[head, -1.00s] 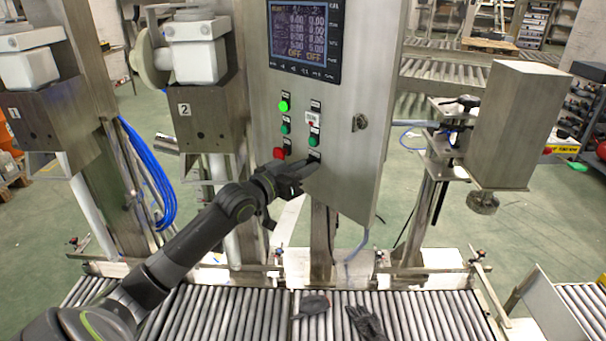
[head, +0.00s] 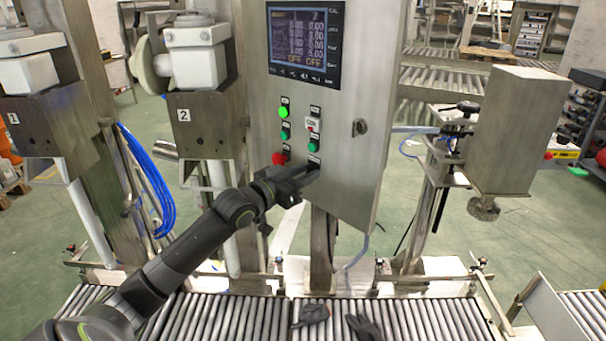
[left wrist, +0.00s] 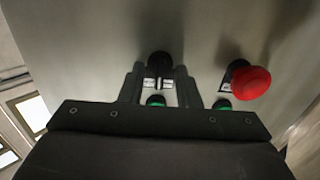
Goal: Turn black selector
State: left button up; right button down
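The black selector (head: 314,161) is at the bottom of the right column of controls on the steel panel (head: 345,200). My left gripper (head: 308,174) is at the panel, right by the selector, and partly covers it in the head view. In the left wrist view the black selector (left wrist: 160,62) shows between the two fingertips of my left gripper (left wrist: 160,72), which stand apart on either side of it. Whether the fingers touch the knob cannot be told.
A red button (head: 279,158) sits left of the selector and shows large in the left wrist view (left wrist: 250,82). Green buttons (head: 313,145) are above. A key lock (head: 359,127) is on the panel's right. A roller conveyor (head: 240,318) with dark gloves (head: 362,327) runs below.

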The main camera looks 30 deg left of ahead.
pick_arm(q)
jog(key=s+a+p, duration=0.3)
jog(key=s+p, duration=1.2)
jog(key=s, duration=0.2)
jog(key=shift+a, duration=0.2)
dwell(0.4)
